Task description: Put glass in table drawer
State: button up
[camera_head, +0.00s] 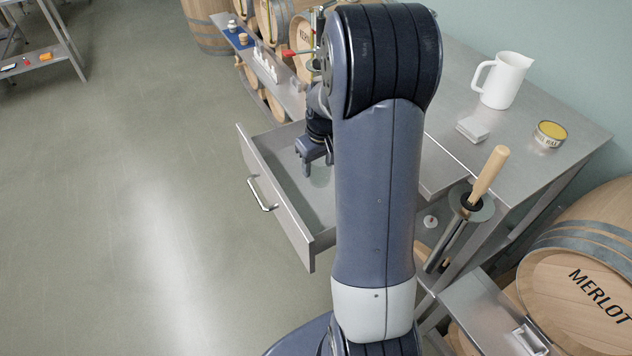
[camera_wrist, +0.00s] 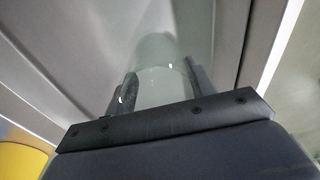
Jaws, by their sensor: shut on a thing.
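The table drawer (camera_head: 281,194) is pulled open from the steel table (camera_head: 455,88). Its front panel with a bar handle faces the lower left in the head view. My gripper (camera_head: 318,166) is over the open drawer, pointing down. In the wrist view my gripper (camera_wrist: 160,90) is shut on a clear, faint glass (camera_wrist: 160,72), with a finger on each side. The glass shows only faintly below the fingers in the head view (camera_head: 321,177). I cannot tell whether it touches the drawer floor. My arm hides the drawer's right part.
A white jug (camera_head: 506,80), a small grey box (camera_head: 472,130) and a yellow-topped tin (camera_head: 549,134) stand on the table. A wooden-handled tool (camera_head: 487,176) stands at its near edge. Barrels (camera_head: 585,265) are at right. The floor left of the drawer is clear.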

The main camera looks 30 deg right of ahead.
notch_tip(320, 180, down, 8)
jog(key=shift+f, duration=0.15)
dwell(0.3)
jog(key=shift+f, duration=0.25)
jog(key=o, duration=1.1)
jog(key=shift+r, duration=0.1)
jog(key=shift+r, duration=0.1)
jog(key=shift+r, duration=0.25)
jog(key=r, duration=0.4)
jog(key=s+r, duration=0.1)
jog(key=r, duration=0.6)
jog(key=shift+s+d+r, duration=0.15)
jog(key=shift+s+r, duration=0.1)
jog(key=shift+r, duration=0.05)
